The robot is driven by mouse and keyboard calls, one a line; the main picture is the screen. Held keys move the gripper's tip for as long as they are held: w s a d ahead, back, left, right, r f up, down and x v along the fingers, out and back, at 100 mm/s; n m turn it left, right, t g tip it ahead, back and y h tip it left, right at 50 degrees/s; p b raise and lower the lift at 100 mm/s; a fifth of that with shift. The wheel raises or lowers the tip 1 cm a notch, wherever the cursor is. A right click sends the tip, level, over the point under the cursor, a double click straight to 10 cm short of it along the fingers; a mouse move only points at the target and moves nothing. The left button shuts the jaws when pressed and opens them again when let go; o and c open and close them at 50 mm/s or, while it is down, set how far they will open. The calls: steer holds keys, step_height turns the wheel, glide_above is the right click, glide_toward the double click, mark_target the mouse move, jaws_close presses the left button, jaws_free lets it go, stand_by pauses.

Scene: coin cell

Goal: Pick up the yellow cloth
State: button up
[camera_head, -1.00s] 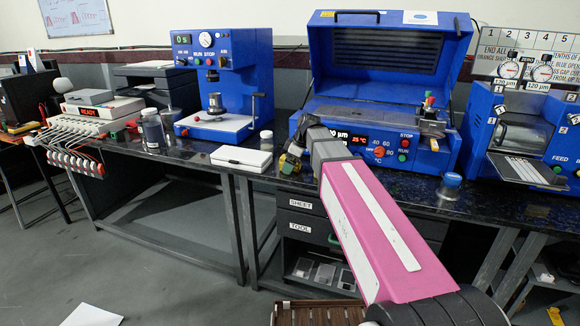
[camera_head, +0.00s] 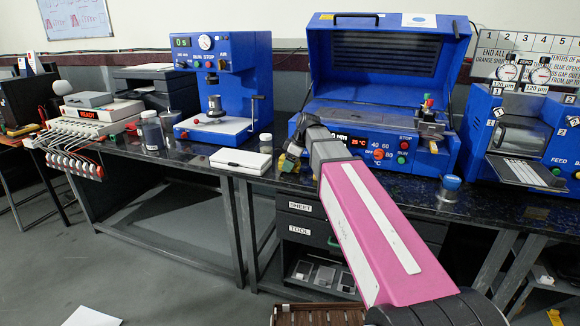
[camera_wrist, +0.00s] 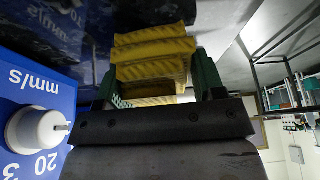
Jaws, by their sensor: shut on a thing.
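The yellow cloth (camera_wrist: 152,52) is folded in several layers and sits between the green fingers of my gripper (camera_wrist: 157,78) in the wrist view. The gripper is shut on it. The cloth's lower part is hidden behind the dark gripper body. In the head view my gripper (camera_head: 291,157) is at the front of the large blue machine, just above the dark bench top. It is small there, and the cloth cannot be made out clearly.
The blue coater with its raised lid (camera_head: 385,55) stands right behind my gripper. A white box (camera_head: 240,160) and a small jar (camera_head: 266,143) are to its left. The dark bench (camera_head: 345,187) has some clear room in front.

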steer(key=r, duration=0.1)
steer(key=s+r, duration=0.1)
steer(key=r, duration=0.1)
steer(key=shift+s+a+r, duration=0.15)
steer(key=shift+a+r, duration=0.2)
steer(key=shift+a, duration=0.05)
steer(key=s+a+r, duration=0.6)
steer(key=s, duration=0.2)
steer(key=shift+a, duration=0.2)
steer(key=shift+o, duration=0.2)
steer(key=shift+w+r, duration=0.1)
steer(key=shift+w, duration=0.05)
